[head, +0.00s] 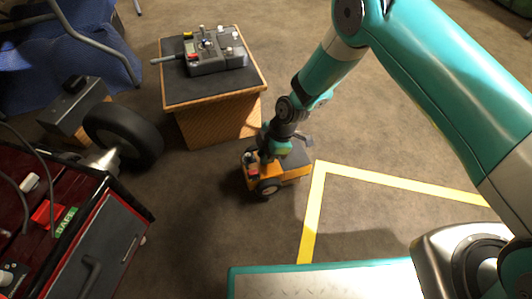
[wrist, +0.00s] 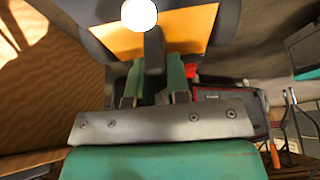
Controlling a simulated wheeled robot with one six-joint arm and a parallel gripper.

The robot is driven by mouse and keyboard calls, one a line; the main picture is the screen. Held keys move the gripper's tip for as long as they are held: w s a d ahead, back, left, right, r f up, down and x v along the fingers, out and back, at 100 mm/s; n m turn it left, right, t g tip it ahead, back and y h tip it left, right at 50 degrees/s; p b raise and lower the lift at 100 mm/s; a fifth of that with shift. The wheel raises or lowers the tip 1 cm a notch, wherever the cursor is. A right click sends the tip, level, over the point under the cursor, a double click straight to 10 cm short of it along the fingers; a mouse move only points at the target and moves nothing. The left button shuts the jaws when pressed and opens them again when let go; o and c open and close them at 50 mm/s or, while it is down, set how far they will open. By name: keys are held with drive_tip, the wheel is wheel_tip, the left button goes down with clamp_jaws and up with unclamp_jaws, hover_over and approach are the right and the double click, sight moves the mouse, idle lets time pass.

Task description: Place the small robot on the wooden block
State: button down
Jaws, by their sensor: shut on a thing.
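The small robot (head: 291,178) is an orange and dark wheeled body in the middle of the head view, right of the wooden block and in front of it. My gripper (head: 272,151) is over its top and shut on it. In the wrist view the green fingers of my gripper (wrist: 158,90) close around a dark upright part, with the small robot's orange body (wrist: 182,32) beyond them. Whether its wheels touch the floor is unclear. The wooden block (head: 222,118) has wood-grain sides and a dark top. A grey control box with knobs (head: 215,58) sits on that top.
A loose black wheel (head: 124,138) and a grey box (head: 75,108) are left of the block. A red tool cabinet (head: 105,225) stands at the lower left. Yellow tape (head: 314,210) marks the floor at right.

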drive_tip(key=shift+f, duration=0.2)
drive_tip(key=c, duration=1.1)
unclamp_jaws()
drive_tip(key=p+v, duration=0.7)
drive_tip(key=v, duration=0.5)
drive_tip(key=shift+r, duration=0.35)
drive_tip(key=s+d+r+m, duration=0.2)
drive_tip(key=s+r+m, duration=0.2)
drive_tip(key=r, duration=0.8)
drive_tip(key=s+d+r+m, duration=0.1)
drive_tip(key=s+r+m, duration=0.2)
drive_tip(key=r, duration=1)
drive_tip(key=s+d+r+m, duration=0.3)
drive_tip(key=s+r, duration=0.1)
drive_tip(key=s, duration=0.4)
drive_tip(key=s+d+r+m+t, duration=0.1)
drive_tip(key=s+d+r+m, duration=0.2)
drive_tip(key=s, duration=0.5)
wheel_tip(320, 180, up, 2)
drive_tip(key=shift+s+r+m, duration=0.25)
drive_tip(key=shift+m, duration=0.35)
